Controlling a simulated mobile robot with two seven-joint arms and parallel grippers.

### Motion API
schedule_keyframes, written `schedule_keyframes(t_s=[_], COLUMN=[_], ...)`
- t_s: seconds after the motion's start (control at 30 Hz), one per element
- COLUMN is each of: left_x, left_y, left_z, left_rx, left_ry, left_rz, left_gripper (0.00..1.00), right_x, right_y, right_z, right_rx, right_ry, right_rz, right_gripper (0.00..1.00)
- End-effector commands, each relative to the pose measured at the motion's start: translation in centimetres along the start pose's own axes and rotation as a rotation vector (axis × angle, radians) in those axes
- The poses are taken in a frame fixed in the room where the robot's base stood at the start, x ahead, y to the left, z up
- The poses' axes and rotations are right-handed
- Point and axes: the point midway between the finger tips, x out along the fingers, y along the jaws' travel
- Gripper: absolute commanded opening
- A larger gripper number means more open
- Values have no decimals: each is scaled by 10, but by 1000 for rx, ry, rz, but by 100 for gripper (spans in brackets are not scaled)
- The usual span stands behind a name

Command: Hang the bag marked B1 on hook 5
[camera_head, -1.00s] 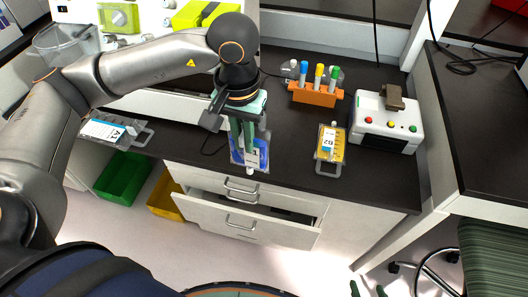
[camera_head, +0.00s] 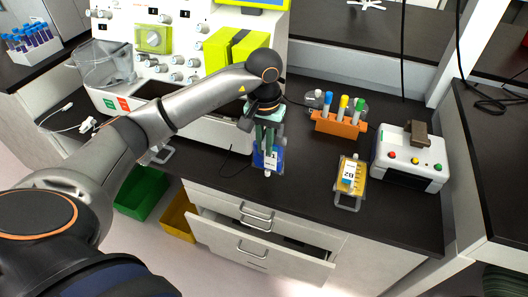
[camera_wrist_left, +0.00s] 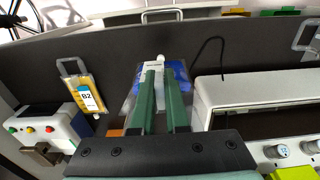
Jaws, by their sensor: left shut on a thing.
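My left gripper (camera_head: 268,142) is shut on a blue bag (camera_head: 279,158) and holds it upright over the front part of the dark counter. The bag's white label shows only a "1"; green fingers cover the rest. A yellow bag marked B2 (camera_head: 350,174) lies on the counter to the right. The white machine (camera_head: 123,20) at the back left carries small dark number plates, too small to read surely; I cannot pick out hook 5. My right gripper is out of view.
An orange rack (camera_head: 340,125) with colored tubes stands behind the bags. A white box with colored buttons (camera_head: 407,170) is at the right. A drawer (camera_head: 262,249) stands open below the counter. A grey handle (camera_head: 160,155) shows beyond my left arm.

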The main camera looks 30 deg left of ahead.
Motion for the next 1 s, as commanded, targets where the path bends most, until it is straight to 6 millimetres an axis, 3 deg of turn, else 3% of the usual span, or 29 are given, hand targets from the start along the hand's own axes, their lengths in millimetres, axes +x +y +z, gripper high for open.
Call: schedule_keyframes(t_s=[0.4, 0.8, 0.83, 1.0], left_x=[41, 47, 46, 46], left_y=[-5, -6, -6, -6], left_z=[-7, -7, -7, -7], left_rx=[2, 1, 1, 1], left_ry=[0, 3, 2, 1], left_rz=[2, 1, 1, 1], left_gripper=[0, 0, 14, 34], right_x=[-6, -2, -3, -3], right_y=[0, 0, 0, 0], right_z=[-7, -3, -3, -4], right_rx=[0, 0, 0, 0], right_ry=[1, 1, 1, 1], right_rz=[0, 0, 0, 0], right_gripper=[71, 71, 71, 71])
